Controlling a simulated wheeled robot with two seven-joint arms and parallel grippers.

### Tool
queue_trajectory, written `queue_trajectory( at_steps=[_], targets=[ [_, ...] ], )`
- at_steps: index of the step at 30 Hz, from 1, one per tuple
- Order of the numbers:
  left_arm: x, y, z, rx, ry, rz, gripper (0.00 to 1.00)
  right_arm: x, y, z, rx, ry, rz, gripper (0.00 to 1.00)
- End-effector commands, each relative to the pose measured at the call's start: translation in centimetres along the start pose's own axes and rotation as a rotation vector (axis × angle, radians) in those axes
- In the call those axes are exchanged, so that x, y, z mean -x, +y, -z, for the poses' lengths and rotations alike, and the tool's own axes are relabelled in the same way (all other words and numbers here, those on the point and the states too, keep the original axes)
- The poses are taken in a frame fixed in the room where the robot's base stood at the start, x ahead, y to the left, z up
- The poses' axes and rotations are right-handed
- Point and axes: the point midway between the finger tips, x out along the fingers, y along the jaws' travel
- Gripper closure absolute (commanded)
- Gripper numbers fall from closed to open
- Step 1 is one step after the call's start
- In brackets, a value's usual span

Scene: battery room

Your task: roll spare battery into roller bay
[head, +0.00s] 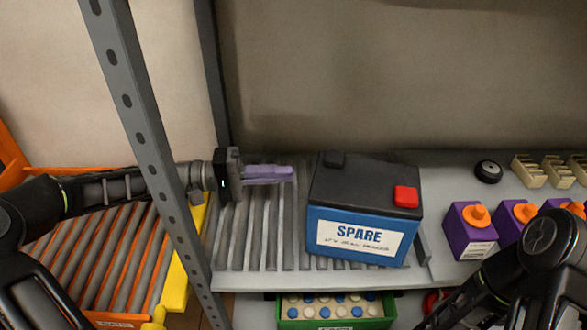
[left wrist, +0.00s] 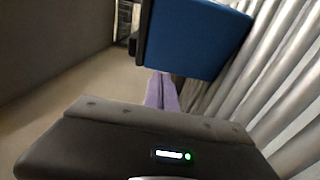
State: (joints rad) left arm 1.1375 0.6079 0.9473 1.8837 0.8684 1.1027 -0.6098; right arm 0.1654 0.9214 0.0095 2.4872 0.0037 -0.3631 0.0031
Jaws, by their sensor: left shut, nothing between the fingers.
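The spare battery (head: 362,215) is a blue box with a black top, a red terminal cap and a white SPARE label. It stands upright on the right part of a grey roller deck (head: 235,283). The orange-framed roller bay (head: 95,265) lies to the left, beyond a grey upright post. My left gripper (head: 290,173) has purple fingers, shut and empty, pointing right just left of the battery's back part. In the left wrist view, the fingers (left wrist: 161,92) reach toward the blue battery (left wrist: 195,40); whether they touch it I cannot tell. My right gripper is not seen.
A yellow bar (head: 178,280) lies between deck and bay. Purple bottles with orange caps (head: 470,225) and a black round item (head: 487,171) are at right. A green crate (head: 284,318) sits below.

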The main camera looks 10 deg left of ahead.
Motion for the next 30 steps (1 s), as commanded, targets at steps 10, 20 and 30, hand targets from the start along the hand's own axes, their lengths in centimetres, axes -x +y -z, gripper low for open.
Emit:
queue_trajectory(
  at_steps=[10, 20, 30],
  targets=[
    [4.1, 0.1, -0.1, 0.000, -0.002, 0.000, 1.00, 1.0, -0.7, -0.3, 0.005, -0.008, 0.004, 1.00],
    [4.1, 0.0, -0.1, 0.000, -0.002, 0.000, 1.00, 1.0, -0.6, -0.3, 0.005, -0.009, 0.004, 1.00],
    [5.2, -0.7, 0.8, 0.056, 0.033, 0.081, 1.00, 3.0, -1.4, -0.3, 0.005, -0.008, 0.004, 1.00]
  ],
)
